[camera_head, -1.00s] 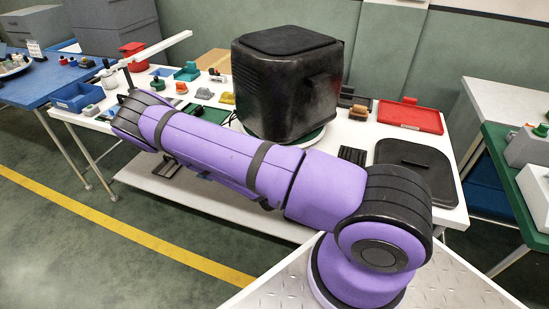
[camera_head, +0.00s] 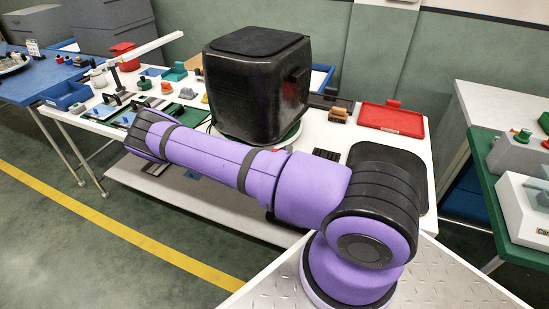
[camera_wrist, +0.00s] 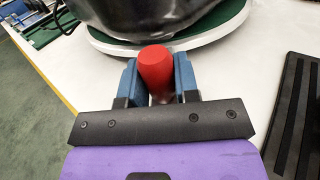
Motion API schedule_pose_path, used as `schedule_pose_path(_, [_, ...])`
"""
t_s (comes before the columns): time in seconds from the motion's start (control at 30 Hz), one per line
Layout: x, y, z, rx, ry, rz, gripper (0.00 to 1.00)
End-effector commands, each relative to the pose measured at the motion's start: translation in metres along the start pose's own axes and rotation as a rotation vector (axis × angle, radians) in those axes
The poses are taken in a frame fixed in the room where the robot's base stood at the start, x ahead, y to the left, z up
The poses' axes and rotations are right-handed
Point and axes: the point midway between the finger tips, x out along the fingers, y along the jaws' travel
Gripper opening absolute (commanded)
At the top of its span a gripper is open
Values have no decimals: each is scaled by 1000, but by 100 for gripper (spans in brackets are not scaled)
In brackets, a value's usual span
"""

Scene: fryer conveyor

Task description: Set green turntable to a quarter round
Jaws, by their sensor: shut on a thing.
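The turntable (camera_wrist: 215,32) has a green top and a pale rim. A big black fryer-like box (camera_head: 255,85) stands on it and hides most of it. In the head view only a sliver of the green turntable (camera_head: 291,134) shows under the box. In the wrist view a red knob (camera_wrist: 156,70) stands upright at the turntable's near rim. My gripper (camera_wrist: 158,75) has its blue fingers on both sides of the red knob, shut on it. In the head view my purple arm hides the gripper.
A black lidded panel (camera_head: 378,160) and a red tray (camera_head: 392,119) lie on the white table to the right of the box. Several small coloured parts and a blue bin (camera_head: 66,95) lie to the left. A dark ribbed pad (camera_wrist: 298,110) is right of my gripper.

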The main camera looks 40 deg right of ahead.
Motion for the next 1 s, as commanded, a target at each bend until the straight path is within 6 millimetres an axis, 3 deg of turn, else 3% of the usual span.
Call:
schedule_pose_path(0.6, [1,-1,1,0,-3,19,0])
schedule_pose_path(0.63, [1,-1,1,0,-3,19,36])
schedule_pose_path(0.7, [1,-1,1,0,-2,19,52])
schedule_pose_path(1.0, [0,-1,0,0,-1,18,54])
